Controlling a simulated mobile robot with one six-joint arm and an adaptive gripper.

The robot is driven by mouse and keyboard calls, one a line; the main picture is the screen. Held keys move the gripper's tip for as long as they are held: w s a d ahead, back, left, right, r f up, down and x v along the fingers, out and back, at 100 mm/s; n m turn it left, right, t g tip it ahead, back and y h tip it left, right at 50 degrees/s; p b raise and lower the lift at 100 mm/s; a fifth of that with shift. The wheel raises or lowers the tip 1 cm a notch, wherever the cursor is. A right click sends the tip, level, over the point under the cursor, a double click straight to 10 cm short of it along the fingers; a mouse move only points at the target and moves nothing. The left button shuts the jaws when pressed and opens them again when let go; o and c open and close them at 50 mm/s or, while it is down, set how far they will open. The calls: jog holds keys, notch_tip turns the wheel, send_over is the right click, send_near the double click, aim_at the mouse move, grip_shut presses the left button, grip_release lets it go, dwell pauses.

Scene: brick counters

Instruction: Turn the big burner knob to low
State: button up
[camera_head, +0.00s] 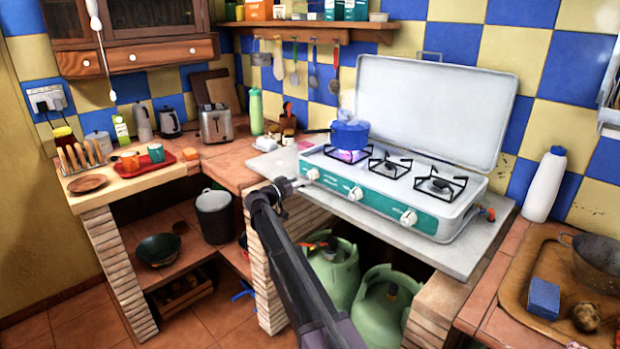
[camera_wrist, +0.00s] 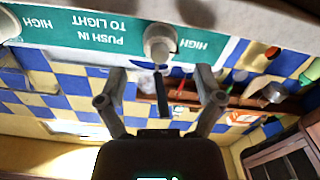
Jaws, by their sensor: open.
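The gas stove (camera_head: 385,203) has a teal front with three white knobs. The left knob (camera_head: 313,174) sits below the burner with a blue pot (camera_head: 350,134) and a lit flame. My gripper (camera_head: 297,184) is just in front of and left of this knob. In the wrist view, which shows the scene upside down, a white knob (camera_wrist: 158,42) sits on the teal panel between upside-down "HIGH" and "PUSH IN TO LIGHT" labels. My open gripper (camera_wrist: 161,88) has one finger on either side of the knob's line, apart from it. The knob's pointer direction is unclear.
The stove's white lid (camera_head: 430,110) stands raised behind it. The stove rests on a grey slab (camera_head: 462,262) with green gas bottles (camera_head: 335,280) below. A toaster (camera_head: 216,123) and green bottle (camera_head: 256,111) stand left; a wooden tray (camera_head: 520,290) lies right.

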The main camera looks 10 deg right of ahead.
aim_at(310, 176)
jog(key=shift+x, duration=2.45)
jog(key=c, duration=1.1)
